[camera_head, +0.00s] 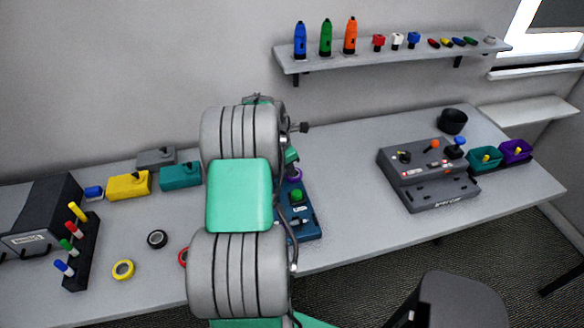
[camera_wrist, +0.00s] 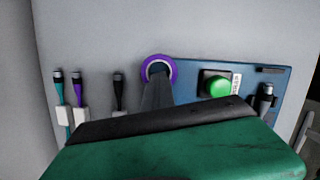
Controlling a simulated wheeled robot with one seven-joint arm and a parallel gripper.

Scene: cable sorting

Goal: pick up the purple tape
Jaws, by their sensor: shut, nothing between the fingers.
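The purple tape (camera_wrist: 175,66) is a ring seen near the top middle of the wrist view, at the left end of a blue board. In the head view the purple tape (camera_head: 297,175) shows only in part beside my arm, which hides the rest. My gripper (camera_wrist: 157,78) is shut and empty. Its fingertips overlap the ring's opening and lower edge in the wrist view; I cannot tell whether they touch it or are inside it. In the head view the fingers are mostly hidden by my arm.
The blue board (camera_head: 303,213) carries a green button (camera_wrist: 217,84). Cables with teal, purple and black plugs (camera_wrist: 77,86) lie left of the tape. A grey control box (camera_head: 430,178) stands right; the table between is clear.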

